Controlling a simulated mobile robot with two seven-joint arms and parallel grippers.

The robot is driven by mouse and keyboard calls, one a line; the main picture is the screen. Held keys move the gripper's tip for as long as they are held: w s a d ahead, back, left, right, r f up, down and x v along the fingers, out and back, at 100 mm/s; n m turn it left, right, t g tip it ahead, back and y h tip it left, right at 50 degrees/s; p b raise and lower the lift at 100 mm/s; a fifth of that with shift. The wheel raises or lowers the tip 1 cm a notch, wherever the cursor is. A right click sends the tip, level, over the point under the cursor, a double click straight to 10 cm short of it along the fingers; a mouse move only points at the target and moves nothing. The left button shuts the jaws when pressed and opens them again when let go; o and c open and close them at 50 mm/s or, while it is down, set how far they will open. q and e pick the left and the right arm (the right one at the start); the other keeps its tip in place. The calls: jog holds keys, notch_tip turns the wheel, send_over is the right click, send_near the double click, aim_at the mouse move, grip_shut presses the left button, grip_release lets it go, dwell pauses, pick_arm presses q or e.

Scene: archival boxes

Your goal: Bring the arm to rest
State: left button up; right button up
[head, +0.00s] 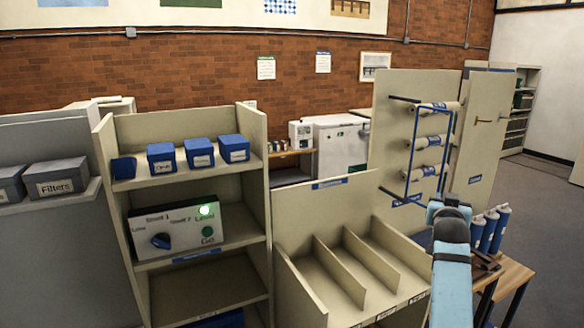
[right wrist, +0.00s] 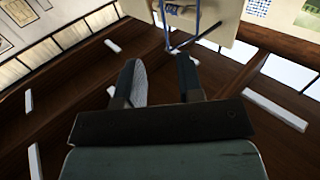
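My right arm (head: 452,265) rises at the lower right of the head view, in front of the work area. Its gripper fingers cannot be made out clearly there. In the right wrist view my right gripper (right wrist: 160,78) has its two fingers apart with nothing between them. Beyond the fingers that view shows the wooden ceiling and, at the top, part of a pale panel with a blue frame (right wrist: 190,35). My left gripper is not in view.
The panel with paper rolls (head: 430,140) stands behind my right arm. Blue bottles (head: 488,232) stand on a wooden table (head: 515,275) to its right. A divided bin (head: 345,270) is to its left. A shelf unit (head: 255,190) holds blue boxes and a control panel (head: 185,230).

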jog(key=s+d+n+h, duration=0.2)
jog(key=d+n, duration=0.3)
jog(key=d, duration=1)
jog(key=s+d+n+h, duration=0.15)
jog(key=d+n, duration=0.35)
jog(key=d, duration=0.9)
jog(key=w+a+f+t+y, duration=0.1)
jog(key=w+a+f+y, duration=0.1)
jog(key=a+f+y, duration=0.35)
jog(key=s+a+f+g+y, duration=0.1)
jog(key=s+a+f+y, duration=0.1)
jog(key=s+a+f, duration=0.45)
jog(key=s+a+f+g+y, duration=0.1)
jog(key=s+a+f+y, duration=0.15)
jog(key=a+f, duration=0.65)
jog(key=s+a+f+g+y, duration=0.1)
jog(key=s+a+f, duration=0.45)
jog(key=f, duration=0.35)
jog(key=s+a+f+g+y, duration=0.1)
jog(key=s+a+f, duration=0.2)
jog(key=s+a, duration=0.4)
jog(key=s+a+f+m+g+y, duration=0.1)
jog(key=s+a+f, duration=0.3)
jog(key=s, duration=0.9)
jog(key=s+a+f+m+g+y, duration=0.1)
jog(key=s+a+f, duration=0.2)
jog(key=s+a, duration=0.7)
jog(key=shift+s+a+f, duration=0.2)
jog(key=shift+a+f, duration=0.05)
jog(key=shift+a, duration=0.15)
